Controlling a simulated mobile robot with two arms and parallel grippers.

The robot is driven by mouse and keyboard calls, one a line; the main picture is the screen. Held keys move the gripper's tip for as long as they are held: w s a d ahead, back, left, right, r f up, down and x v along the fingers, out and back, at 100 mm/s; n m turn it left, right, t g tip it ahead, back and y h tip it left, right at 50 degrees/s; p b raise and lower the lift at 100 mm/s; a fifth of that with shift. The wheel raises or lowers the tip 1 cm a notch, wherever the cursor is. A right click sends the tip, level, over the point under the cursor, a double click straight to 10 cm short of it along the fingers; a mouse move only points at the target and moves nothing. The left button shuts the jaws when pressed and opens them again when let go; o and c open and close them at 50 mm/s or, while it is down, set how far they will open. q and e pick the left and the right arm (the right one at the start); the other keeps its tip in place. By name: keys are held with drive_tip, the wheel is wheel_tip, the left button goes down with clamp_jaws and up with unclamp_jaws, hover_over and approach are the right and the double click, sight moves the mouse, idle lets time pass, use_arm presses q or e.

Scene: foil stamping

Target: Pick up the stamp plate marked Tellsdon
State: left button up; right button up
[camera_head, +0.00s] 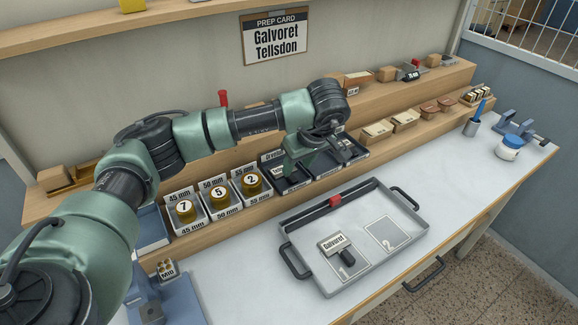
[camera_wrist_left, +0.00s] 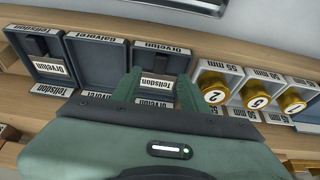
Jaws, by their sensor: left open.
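The stamp plate marked Tellsdon (camera_wrist_left: 157,83) lies in the grey box labelled Orvelin (camera_wrist_left: 165,57), nearest the counterweight cans. My left gripper (camera_head: 297,168) reaches down at this box. In the wrist view its open green fingers (camera_wrist_left: 158,92) stand on either side of the Tellsdon plate, and I cannot tell whether they touch it. The box labelled Tellsdon (camera_wrist_left: 28,48) holds a plate marked Orvelin (camera_wrist_left: 50,67). The middle box, labelled Galvoret (camera_wrist_left: 92,65), looks empty. A plate marked Galvoret (camera_head: 336,244) lies on slot 1 of the tray. My right gripper is not in view.
The grey tray (camera_head: 318,282) has handles, a red slider (camera_head: 335,201) and a bare slot 2 (camera_head: 384,234). Brass pieces numbered 7, 5 and 2 (camera_head: 252,184) stand in bins beside the boxes. A prep card (camera_head: 276,36) hangs behind, reading Galvoret and Tellsdon.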

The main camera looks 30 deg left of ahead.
sight(292, 176)
use_arm(q)
drive_tip(key=p+x, duration=0.1)
drive_tip(key=x, duration=0.1)
drive_tip(key=p+x, duration=0.1)
drive_tip(key=x, duration=0.2)
drive_tip(key=shift+w+a+r, duration=0.1)
drive_tip(key=shift+w+a, duration=0.05)
drive_tip(key=shift+a, duration=0.15)
drive_tip(key=shift+w+a+f, duration=0.1)
drive_tip(key=shift+w+f, duration=0.05)
drive_tip(key=shift+f, duration=0.4)
clamp_jaws()
